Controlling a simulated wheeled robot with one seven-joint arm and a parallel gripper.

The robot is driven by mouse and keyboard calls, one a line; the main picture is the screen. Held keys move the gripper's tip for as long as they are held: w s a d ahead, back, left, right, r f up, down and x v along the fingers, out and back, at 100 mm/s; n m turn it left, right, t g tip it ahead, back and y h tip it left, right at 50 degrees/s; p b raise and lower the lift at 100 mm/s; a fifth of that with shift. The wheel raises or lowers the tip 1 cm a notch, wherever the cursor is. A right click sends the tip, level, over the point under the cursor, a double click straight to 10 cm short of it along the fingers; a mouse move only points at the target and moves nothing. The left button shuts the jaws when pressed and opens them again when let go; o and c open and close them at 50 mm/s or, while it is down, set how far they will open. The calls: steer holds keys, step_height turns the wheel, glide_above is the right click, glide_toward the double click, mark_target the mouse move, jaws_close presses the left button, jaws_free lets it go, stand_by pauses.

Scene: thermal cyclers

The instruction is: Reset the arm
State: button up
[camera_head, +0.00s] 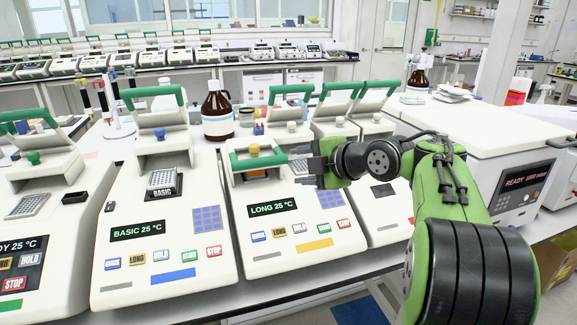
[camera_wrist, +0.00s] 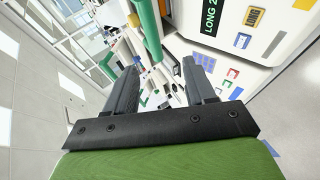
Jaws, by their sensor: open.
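My green and black arm comes in from the right in the head view. My gripper (camera_head: 300,164) points left above the thermal cycler with the "LONG 25 °C" display (camera_head: 273,207), near its green lid handle (camera_head: 258,160). In the wrist view my gripper (camera_wrist: 158,80) has its two dark fingers apart with nothing between them. That cycler's display and buttons also show at the upper right of the wrist view (camera_wrist: 232,35). In the head view, this cycler's lid looks lowered, while the "BASIC 25 °C" cycler (camera_head: 150,255) has its lid raised.
Another cycler (camera_head: 35,235) with a raised lid stands at far left. Behind stand a brown bottle (camera_head: 218,128) and a pipette stand (camera_head: 118,128). A large white machine reading "READY" (camera_head: 490,130) stands at right, close to my arm. More cyclers line the back bench (camera_head: 140,82).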

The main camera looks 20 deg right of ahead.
steer(key=shift+s, duration=0.1)
stand_by(0.3)
steer(key=s+a+f+m+g+h, duration=0.1)
steer(key=s+a+f+m+g, duration=0.1)
steer(key=s+a+m, duration=0.35)
steer(key=s+a+f+m+g+h, duration=0.1)
steer(key=s+a+f+m+h, duration=0.1)
steer(key=s+m, duration=0.6)
steer(key=s+f+m+g+h, duration=0.1)
steer(key=s+f+m+g, duration=0.15)
steer(key=s+f, duration=0.45)
steer(key=s+f+m+g+h, duration=0.1)
steer(key=s+f+m, duration=0.25)
steer(key=s, duration=0.75)
step_height(320, 180, up, 13)
steer(key=d+m+p, duration=0.1)
steer(key=p, duration=1.2)
steer(key=shift+s+d+r+h, duration=0.2)
steer(key=shift+s+h, duration=0.1)
steer(key=shift+s, duration=0.1)
